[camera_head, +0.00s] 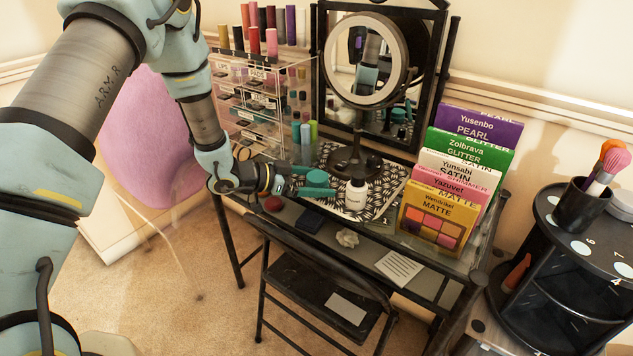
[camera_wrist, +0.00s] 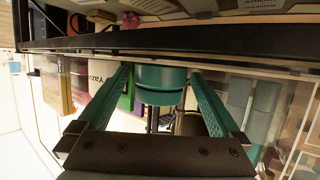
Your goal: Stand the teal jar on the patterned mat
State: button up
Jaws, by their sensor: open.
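The teal jar (camera_head: 317,177) shows in the head view over the left part of the black-and-white patterned mat (camera_head: 336,207). I cannot tell whether its base touches the mat. My gripper (camera_head: 306,181) reaches in from the left at jar height, with its teal fingers open. In the wrist view the jar (camera_wrist: 160,84) sits between the two open fingers, with a visible gap on at least one side. The fingers and the jar have similar colours, so contact is hard to judge.
A round mirror (camera_head: 367,60) on a dark base and a white bottle (camera_head: 356,195) stand on the mat. Palette boxes (camera_head: 437,222) stand at right, a clear drawer unit (camera_head: 245,105) at back left. Small green and blue bottles (camera_head: 305,132) stand behind the jar. A chair (camera_head: 320,270) stands in front.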

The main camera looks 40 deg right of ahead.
jog(key=shift+r, duration=0.25)
jog(key=b+v, duration=0.1)
jog(key=v, duration=1.1)
jog(key=shift+w, duration=0.1)
jog(key=w+a+r+n+t+y, duration=0.35)
jog(key=w+a+n+t, duration=0.25)
jog(key=w+a+t, duration=0.6)
jog(key=w+a+r+n+g+y, duration=0.1)
jog(key=w+a+n+y, duration=0.15)
jog(key=a, duration=0.35)
jog(key=w+a+n+y, duration=0.1)
jog(key=a+n+y, duration=0.3)
jog(key=a, duration=0.2)
jog(key=s+a+r+n+g+y, duration=0.2)
jog(key=s+a+n+g, duration=0.3)
jog(key=s+a, duration=0.8)
jog(key=s+n+y, duration=0.1)
jog(key=s+n, duration=0.2)
jog(key=shift+a+r, duration=0.25)
jog(key=shift+r, duration=0.05)
